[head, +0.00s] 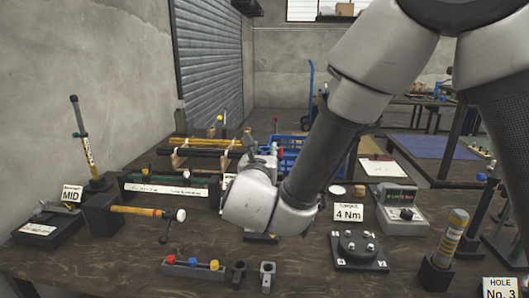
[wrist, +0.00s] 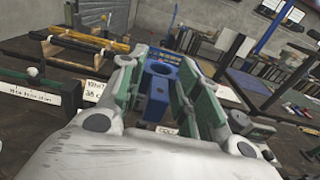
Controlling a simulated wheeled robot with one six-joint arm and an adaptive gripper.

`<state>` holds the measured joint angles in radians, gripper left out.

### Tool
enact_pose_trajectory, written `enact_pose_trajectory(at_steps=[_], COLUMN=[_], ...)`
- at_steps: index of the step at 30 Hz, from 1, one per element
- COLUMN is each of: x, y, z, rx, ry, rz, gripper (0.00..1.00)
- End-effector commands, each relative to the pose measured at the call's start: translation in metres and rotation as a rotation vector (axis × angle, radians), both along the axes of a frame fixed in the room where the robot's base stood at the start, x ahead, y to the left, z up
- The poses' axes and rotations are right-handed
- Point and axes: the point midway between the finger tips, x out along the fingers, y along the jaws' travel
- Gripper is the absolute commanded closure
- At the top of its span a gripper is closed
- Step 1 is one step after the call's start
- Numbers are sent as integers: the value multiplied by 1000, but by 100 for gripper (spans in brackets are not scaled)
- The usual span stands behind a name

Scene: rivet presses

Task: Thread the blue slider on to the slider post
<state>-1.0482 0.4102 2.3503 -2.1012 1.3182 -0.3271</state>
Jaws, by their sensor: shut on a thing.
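My gripper (wrist: 160,88) is shut on the blue slider (wrist: 158,82), a block with a round dark hole in its top, in the wrist view. The slider sits between the green-padded fingers, apparently above the table. In the head view my arm hides the slider and the fingertips. An upright, slightly leaning post (head: 83,140) with a yellow lower part stands at the left, beside a card reading MID (head: 71,194). It looks like the slider post, though I cannot be sure. The slider is well away from it.
A black block (head: 239,271) and a grey block (head: 267,275) stand at the front edge beside a rack with coloured knobs (head: 192,267). A horizontal yellow-handled tool (head: 137,211) sticks out near the post. A round black fixture (head: 358,248) and a meter (head: 400,212) stand right.

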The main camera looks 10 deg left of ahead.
Motion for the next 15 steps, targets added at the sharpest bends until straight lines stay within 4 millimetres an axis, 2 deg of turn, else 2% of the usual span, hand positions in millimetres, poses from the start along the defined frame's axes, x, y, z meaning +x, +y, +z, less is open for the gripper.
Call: enact_pose_trajectory(at_steps=[8,15], x=[-1,-1], y=[0,0], z=[-3,-25], rx=[-1,-2], ry=[0,1], rz=[0,0], gripper=[83,83])
